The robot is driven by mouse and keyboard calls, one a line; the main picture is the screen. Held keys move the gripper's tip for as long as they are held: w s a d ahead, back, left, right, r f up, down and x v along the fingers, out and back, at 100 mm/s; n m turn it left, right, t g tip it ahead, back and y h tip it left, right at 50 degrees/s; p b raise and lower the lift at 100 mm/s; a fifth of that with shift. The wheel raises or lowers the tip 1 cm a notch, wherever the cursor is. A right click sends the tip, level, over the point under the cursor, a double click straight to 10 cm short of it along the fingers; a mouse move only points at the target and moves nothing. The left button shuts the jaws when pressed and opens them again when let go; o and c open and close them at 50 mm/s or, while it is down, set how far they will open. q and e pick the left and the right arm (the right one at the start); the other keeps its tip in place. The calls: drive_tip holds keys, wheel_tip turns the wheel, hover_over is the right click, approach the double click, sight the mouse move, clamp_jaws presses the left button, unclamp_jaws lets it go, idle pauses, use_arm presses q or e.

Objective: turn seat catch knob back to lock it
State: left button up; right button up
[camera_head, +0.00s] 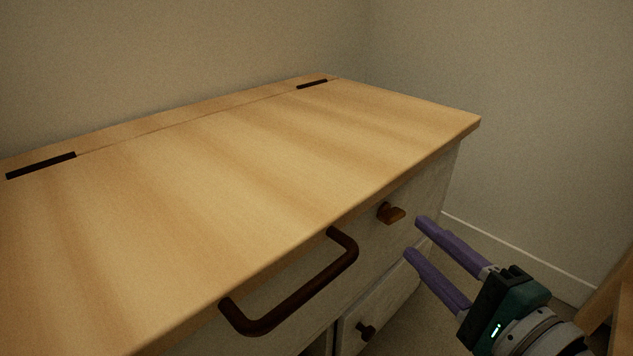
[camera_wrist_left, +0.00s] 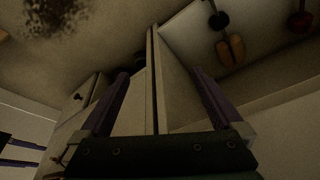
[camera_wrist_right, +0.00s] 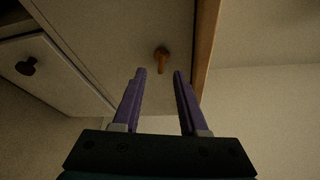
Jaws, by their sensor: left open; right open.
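The catch knob (camera_head: 392,213) is orange-brown with a dark round base, on the bench's front face just under the seat lid (camera_head: 240,170). Its tab points right in the head view. The lid lies flat and closed. My right gripper (camera_head: 412,236) is open and empty, its fingertips just right of and a little below the knob, apart from it. In the right wrist view the knob (camera_wrist_right: 161,57) sits just beyond the fingertips (camera_wrist_right: 159,72), in line with the gap. My left gripper (camera_wrist_left: 160,75) is open and empty in its wrist view, outside the head view.
A dark bar handle (camera_head: 290,300) sticks out of the front, left of the knob. A lower door with a dark knob (camera_head: 365,331) is below. Two dark hinges (camera_head: 40,166) lie along the lid's back. Walls stand behind and right; a wooden piece (camera_head: 608,305) is at lower right.

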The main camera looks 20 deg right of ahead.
sight(398, 219)
drive_tip(key=w+b, duration=0.1)
drive_tip(key=w, duration=0.3)
drive_tip(key=shift+w+f, duration=0.1)
drive_tip(key=shift+w, duration=0.25)
drive_tip(key=shift+s, duration=0.15)
clamp_jaws()
